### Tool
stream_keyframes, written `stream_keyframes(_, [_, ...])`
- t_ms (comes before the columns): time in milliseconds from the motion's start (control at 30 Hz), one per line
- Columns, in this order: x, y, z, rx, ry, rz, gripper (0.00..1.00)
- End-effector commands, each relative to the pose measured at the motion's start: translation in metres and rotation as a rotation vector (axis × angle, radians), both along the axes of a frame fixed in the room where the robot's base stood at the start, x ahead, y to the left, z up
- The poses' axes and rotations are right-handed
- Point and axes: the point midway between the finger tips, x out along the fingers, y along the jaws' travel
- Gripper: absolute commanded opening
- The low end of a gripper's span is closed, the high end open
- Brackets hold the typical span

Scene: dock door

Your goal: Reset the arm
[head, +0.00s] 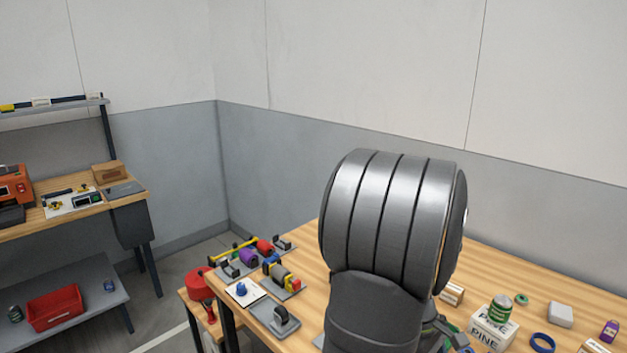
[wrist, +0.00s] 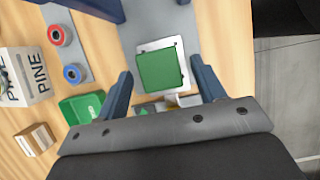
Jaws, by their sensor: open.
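My gripper (wrist: 163,82) shows in the wrist view, its two blue-grey fingers spread apart with nothing held between them. Beyond the fingertips is a green square block (wrist: 161,69) on a pale square plate. A grey strip runs under that plate on the wooden tabletop. In the head view my dark grey arm link fills the middle and hides much of the table; my gripper cannot be made out there.
The wooden table (head: 545,283) carries a white PINE box (head: 492,332) with a green can (head: 499,307) on it, and a blue ring (head: 542,342). A second bench (head: 75,214) is far left. Walls stand behind.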

Motion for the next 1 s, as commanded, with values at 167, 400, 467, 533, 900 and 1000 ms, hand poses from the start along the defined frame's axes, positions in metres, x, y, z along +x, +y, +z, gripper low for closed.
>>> stream_keyframes(167, [0.000,0.000,-0.008,0.001,0.002,0.000,0.63])
stream_keyframes(400, [0.007,0.006,-0.004,-0.003,-0.005,0.002,0.63])
stream_keyframes(467, [0.011,0.009,0.007,-0.003,-0.004,0.002,0.63])
stream_keyframes(533, [0.015,0.013,0.021,-0.003,-0.004,0.002,0.63])
stream_keyframes(900, [0.034,0.033,0.089,-0.001,-0.004,0.002,0.63])
stream_keyframes(1000, [0.025,0.027,0.064,0.002,0.007,-0.003,0.63])
